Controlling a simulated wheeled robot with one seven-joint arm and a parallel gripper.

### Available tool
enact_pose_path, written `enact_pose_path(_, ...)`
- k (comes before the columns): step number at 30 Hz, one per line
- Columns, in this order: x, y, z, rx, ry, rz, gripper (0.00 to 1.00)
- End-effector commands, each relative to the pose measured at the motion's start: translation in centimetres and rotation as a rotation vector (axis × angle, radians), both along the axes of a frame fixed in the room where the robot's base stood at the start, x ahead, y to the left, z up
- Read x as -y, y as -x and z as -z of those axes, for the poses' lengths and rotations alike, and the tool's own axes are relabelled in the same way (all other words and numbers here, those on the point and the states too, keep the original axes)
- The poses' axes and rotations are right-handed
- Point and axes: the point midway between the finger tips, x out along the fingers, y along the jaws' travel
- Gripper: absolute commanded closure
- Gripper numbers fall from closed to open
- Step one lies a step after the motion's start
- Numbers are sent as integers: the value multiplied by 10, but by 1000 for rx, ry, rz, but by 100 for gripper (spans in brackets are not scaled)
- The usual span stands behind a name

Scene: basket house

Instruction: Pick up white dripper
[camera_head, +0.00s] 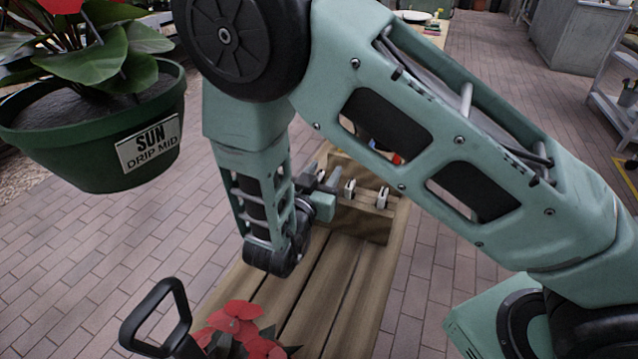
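Small white pieces stand in a row at the edge of a wooden box (362,222) on the wooden table. One white dripper (350,190) is in the middle and another similar white piece (383,197) is to its right. They are too small to tell apart in detail. My gripper (330,181) is at the left end of the row, close beside the white pieces. Its fingers are dark and small, and I cannot tell whether they are open, shut or touching anything. My arm crosses the view and hides part of the box.
The wooden table (334,296) has bare planks in front of the box. Red flowers (240,325) and a black handle (157,318) are at the near edge. A green hanging pot (100,135) with a plant is at upper left. Brick floor surrounds the table.

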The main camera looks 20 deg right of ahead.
Motion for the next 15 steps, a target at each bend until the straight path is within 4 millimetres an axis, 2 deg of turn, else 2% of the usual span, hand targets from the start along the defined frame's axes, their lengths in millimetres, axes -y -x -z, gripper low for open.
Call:
enact_pose_path(3,0,0,0,0,0,0,62)
enact_pose_path(4,0,0,0,0,0,0,65)
enact_pose_path(8,0,0,0,0,0,0,100)
enact_pose_path(15,0,0,0,0,0,0,100)
